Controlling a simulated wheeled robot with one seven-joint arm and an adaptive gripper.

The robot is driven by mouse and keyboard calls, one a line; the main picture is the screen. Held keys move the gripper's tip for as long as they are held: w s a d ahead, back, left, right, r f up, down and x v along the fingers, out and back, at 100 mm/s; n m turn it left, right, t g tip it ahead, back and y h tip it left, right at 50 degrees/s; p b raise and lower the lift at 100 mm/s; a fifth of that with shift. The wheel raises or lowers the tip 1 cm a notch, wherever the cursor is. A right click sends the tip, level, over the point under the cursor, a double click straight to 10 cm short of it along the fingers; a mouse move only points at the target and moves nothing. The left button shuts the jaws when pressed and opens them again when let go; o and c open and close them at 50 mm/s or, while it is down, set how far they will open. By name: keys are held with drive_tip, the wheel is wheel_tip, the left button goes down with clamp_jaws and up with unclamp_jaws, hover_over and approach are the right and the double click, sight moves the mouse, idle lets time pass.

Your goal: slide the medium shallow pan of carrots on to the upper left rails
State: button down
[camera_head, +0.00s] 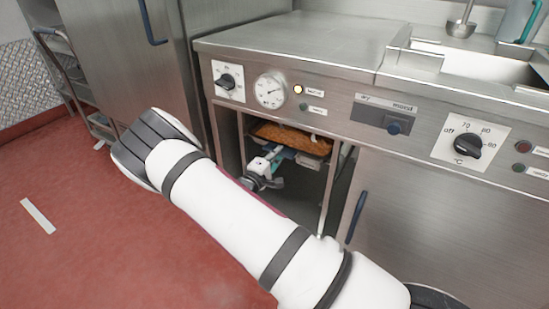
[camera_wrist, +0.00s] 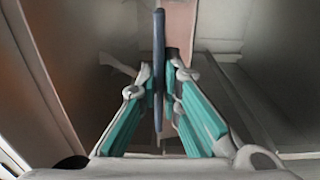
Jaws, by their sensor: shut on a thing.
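The shallow pan (camera_head: 318,152) of orange carrots (camera_head: 290,137) is in the upper part of the open bay under the counter, at the middle of the head view. My gripper (camera_head: 284,154) reaches into the bay at the pan's near side.
The bay's side walls stand close on both sides of my gripper. The counter front (camera_head: 330,115) with knobs and a gauge is just above. A closed door with a blue handle (camera_head: 356,217) is to the right. Red floor (camera_head: 90,230) is clear at left.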

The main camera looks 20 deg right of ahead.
drive_tip(key=shift+w+d+r, duration=0.2)
drive_tip(key=shift+w+d, duration=0.2)
drive_tip(key=shift+d, duration=0.15)
drive_tip(key=shift+w+d+f+b, duration=0.2)
drive_tip(key=shift+d+f+b, duration=0.05)
drive_tip(key=shift+b, duration=0.05)
idle(0.5)
drive_tip(key=c, duration=1.7)
unclamp_jaws()
drive_tip(key=shift+o, duration=0.9)
drive_tip(key=shift+s+f, duration=0.1)
drive_tip(key=shift+f, duration=0.15)
drive_tip(key=o, duration=0.3)
drive_tip(key=shift+a, duration=0.1)
